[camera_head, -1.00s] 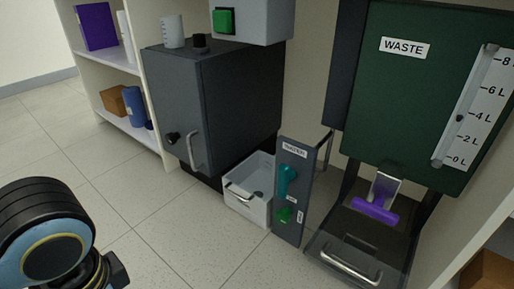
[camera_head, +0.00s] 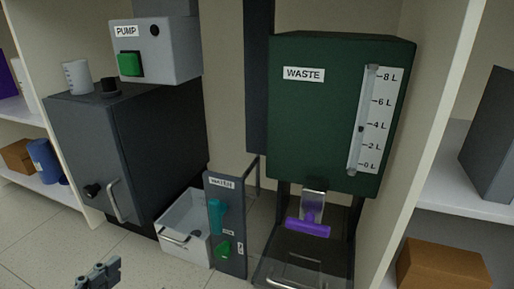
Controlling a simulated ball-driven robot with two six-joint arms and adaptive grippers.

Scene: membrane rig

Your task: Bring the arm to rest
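Part of my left gripper (camera_head: 98,277) shows at the bottom edge, left of the middle, as a small dark grey piece. Most of it is cut off by the frame, so I cannot tell whether it is open or shut. It appears in front of the floor, apart from the rig, and nothing is seen held in it. My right gripper is out of view.
A dark cabinet (camera_head: 150,140) with a handle stands at left under the pump box (camera_head: 170,48). A white bin (camera_head: 179,221), the water valve panel (camera_head: 232,250) and the green waste tank (camera_head: 315,125) with a purple-handled tap (camera_head: 307,227) follow rightward. Shelves flank both sides.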

